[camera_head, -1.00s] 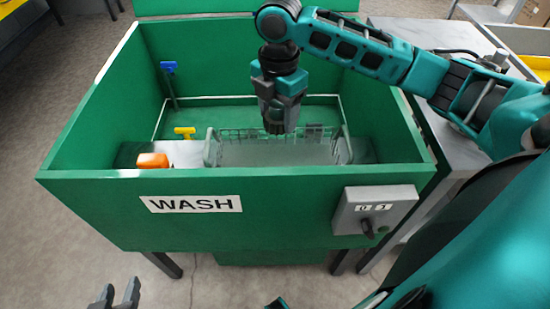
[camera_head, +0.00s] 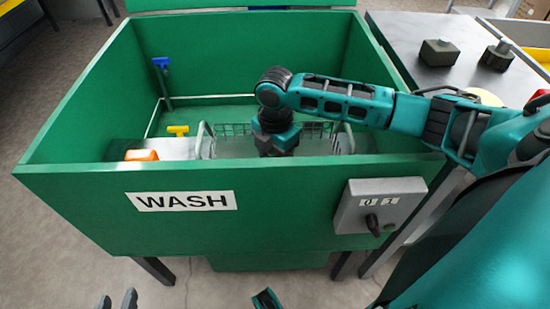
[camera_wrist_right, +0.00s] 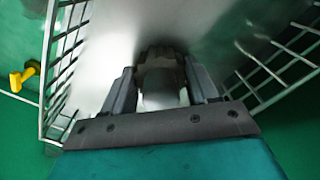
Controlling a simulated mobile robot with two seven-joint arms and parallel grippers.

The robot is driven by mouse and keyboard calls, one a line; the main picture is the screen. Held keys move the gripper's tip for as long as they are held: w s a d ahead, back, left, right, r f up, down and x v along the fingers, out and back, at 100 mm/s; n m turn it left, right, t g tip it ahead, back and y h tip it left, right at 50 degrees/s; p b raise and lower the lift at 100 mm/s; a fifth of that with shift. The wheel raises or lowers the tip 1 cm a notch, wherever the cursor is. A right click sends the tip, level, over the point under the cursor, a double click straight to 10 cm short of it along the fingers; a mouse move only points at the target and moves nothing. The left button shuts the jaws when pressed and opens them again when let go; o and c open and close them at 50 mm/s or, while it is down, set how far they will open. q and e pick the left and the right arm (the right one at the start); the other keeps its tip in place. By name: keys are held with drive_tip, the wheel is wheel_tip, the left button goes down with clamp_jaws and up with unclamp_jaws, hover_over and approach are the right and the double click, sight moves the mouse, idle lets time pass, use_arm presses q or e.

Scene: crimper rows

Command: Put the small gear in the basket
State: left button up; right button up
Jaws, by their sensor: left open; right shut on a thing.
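The wire basket (camera_head: 206,140) sits inside the green wash tub (camera_head: 95,180). My right gripper (camera_head: 277,152) points down into the basket, its fingertips low between the basket's sides. In the right wrist view the right gripper (camera_wrist_right: 161,90) is shut on the small gear (camera_wrist_right: 160,82), a dark grey toothed piece between its fingers. Wire walls of the basket (camera_wrist_right: 62,70) show on both sides of it. I cannot tell whether the gear touches the basket floor. My left gripper (camera_head: 117,301) is open and empty at the bottom left, outside the tub.
An orange thing (camera_head: 142,155) and a yellow-handled tool (camera_head: 178,130) are left of the basket. A blue-handled tool (camera_head: 162,70) stands against the tub's left wall. A grey switch box (camera_head: 380,207) is on the tub's front. Metal parts (camera_head: 440,52) stand on the table at right.

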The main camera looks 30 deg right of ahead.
drive_tip(key=o, duration=1.2)
drive_tip(key=shift+o, duration=0.4)
wheel_tip(320, 180, up, 12)
drive_tip(key=p, duration=0.4)
drive_tip(key=shift+r, duration=0.1)
